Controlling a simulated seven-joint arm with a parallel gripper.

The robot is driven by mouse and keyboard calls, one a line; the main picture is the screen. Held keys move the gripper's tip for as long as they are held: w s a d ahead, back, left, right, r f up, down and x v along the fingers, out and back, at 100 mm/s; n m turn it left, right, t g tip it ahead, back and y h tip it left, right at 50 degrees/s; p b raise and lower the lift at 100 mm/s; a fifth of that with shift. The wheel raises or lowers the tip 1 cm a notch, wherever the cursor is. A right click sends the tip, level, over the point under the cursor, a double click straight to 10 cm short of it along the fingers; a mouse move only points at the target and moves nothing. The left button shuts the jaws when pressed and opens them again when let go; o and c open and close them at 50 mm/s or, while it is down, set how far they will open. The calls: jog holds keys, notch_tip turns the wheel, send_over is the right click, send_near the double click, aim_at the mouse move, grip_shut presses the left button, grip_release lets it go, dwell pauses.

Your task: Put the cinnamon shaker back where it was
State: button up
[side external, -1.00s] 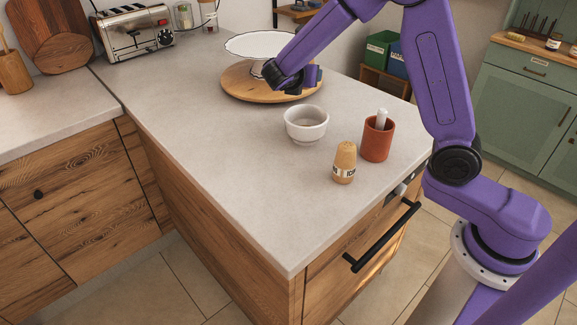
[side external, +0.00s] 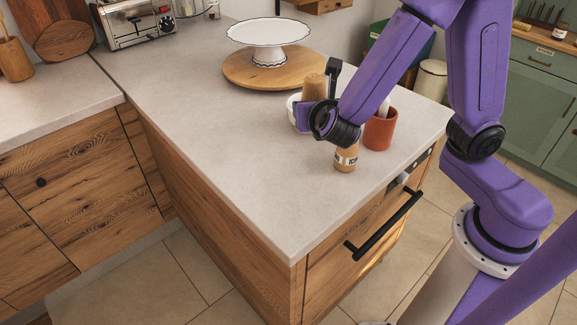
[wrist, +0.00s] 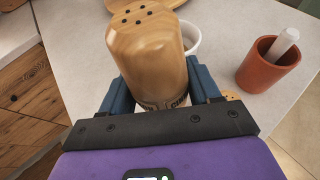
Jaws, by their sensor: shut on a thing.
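A wooden shaker with holes in its top (wrist: 148,45) is between the fingers of my gripper (wrist: 163,92) in the wrist view, its label partly hidden and starting "CIN". It also shows in the side view (side external: 314,86), upright and in front of the white bowl. My gripper (side external: 320,100) is shut on it above the counter. A second, similar wooden shaker (side external: 346,160) with a label stands on the counter just below and to the right of my wrist, its top partly hidden. A bit of its top shows in the wrist view (wrist: 231,96).
A terracotta cup (side external: 380,132) with a white stick in it stands right of the second shaker. A white bowl (side external: 294,108) is mostly hidden behind my gripper. A white cake stand (side external: 268,34) sits on a round wooden board (side external: 240,76). The counter's left front is clear.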

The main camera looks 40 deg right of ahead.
jog(key=s+n+t+y, duration=0.2)
jog(key=s+n+y, duration=0.1)
jog(key=s, duration=0.5)
send_over(288, 166)
notch_tip(288, 166, down, 11)
jog(key=shift+f, duration=1.5)
jog(key=shift+s+f, duration=0.1)
jog(key=shift+f, duration=0.1)
jog(key=o, duration=1.1)
jog(key=shift+r, duration=0.1)
